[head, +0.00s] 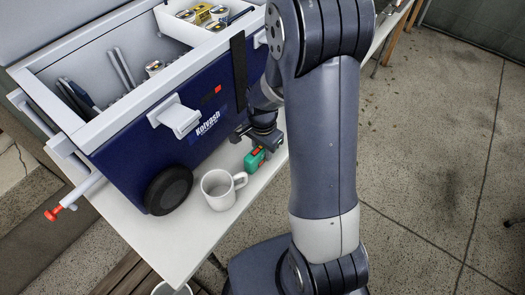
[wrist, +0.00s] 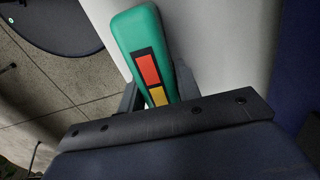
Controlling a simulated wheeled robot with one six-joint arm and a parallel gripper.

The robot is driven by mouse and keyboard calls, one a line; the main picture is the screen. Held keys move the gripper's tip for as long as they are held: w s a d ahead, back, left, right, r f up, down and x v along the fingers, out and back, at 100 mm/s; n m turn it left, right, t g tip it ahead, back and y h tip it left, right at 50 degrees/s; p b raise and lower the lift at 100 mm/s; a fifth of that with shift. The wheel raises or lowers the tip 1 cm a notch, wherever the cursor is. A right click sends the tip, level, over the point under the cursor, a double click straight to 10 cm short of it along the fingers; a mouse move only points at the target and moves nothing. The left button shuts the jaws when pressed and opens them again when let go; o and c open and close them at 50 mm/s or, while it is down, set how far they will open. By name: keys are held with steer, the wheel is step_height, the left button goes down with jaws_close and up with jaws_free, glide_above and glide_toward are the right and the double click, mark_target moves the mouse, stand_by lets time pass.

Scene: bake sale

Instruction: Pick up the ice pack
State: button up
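The ice pack appears to be the teal block with a red and yellow label (head: 254,160), low at the table edge to the right of a white mug. It also shows close up in the wrist view (wrist: 142,48), slightly tilted, its near end between my two fingers. My gripper (head: 262,146) reaches down to the pack beside the blue cooler. In the wrist view my gripper (wrist: 158,92) has a finger against each side of the pack, with no gap showing. The finger tips are partly hidden. The pack shows no clear lift off the table.
The white mug (head: 219,189) stands close to the left of the pack. The open blue cooler (head: 200,128) with a black wheel (head: 168,190) stands right behind. A white tray (head: 184,29) with small packages sits on its top. The white table (head: 178,238) is bare in front.

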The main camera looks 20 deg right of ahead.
jaws_close()
